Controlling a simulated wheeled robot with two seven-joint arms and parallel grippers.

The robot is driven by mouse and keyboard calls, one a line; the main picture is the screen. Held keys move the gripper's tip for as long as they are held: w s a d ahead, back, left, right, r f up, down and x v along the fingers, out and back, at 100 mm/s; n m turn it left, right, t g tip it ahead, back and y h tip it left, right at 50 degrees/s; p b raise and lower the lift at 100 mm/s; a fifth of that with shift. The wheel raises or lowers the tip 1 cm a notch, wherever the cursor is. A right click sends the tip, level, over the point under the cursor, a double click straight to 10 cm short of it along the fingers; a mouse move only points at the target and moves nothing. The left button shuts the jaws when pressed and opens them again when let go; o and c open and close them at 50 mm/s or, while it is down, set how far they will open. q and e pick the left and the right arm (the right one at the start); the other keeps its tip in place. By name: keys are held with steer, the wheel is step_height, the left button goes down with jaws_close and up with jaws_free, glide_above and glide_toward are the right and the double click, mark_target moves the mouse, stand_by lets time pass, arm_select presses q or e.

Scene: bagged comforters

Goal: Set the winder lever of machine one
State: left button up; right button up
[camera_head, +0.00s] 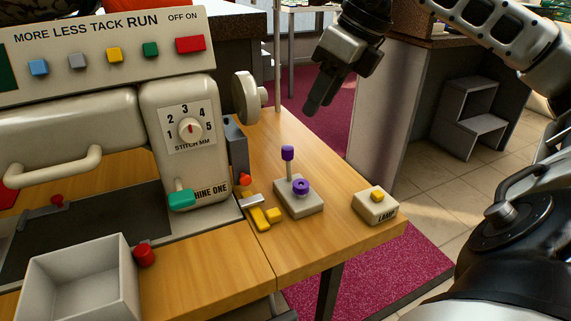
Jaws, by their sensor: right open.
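Machine one (200,120) is a cream sewing machine on a wooden table at the left. Its "MACHINE ONE" label is partly hidden by a green-tipped lever (181,199). Right of it, a small pale base (299,205) carries an upright lever with a purple knob (288,153) and a purple spool-like piece (301,187); this looks like the winder. My right gripper (318,101) is open and empty, above and beyond the table's far right edge, apart from the lever. My left gripper is not in view.
A lamp switch box (375,207) with a yellow button sits near the table's right corner. Yellow pieces (262,216) lie beside the winder. A handwheel (247,97) sticks out from the machine. A grey open box (82,280) is at front left.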

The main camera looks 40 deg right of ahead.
mark_target(292, 151)
steer(key=x, duration=1.3)
steer(key=shift+w+a, duration=0.1)
steer(key=shift+a, duration=0.05)
steer(key=shift+w+f, duration=0.25)
steer(key=shift+f, duration=0.4)
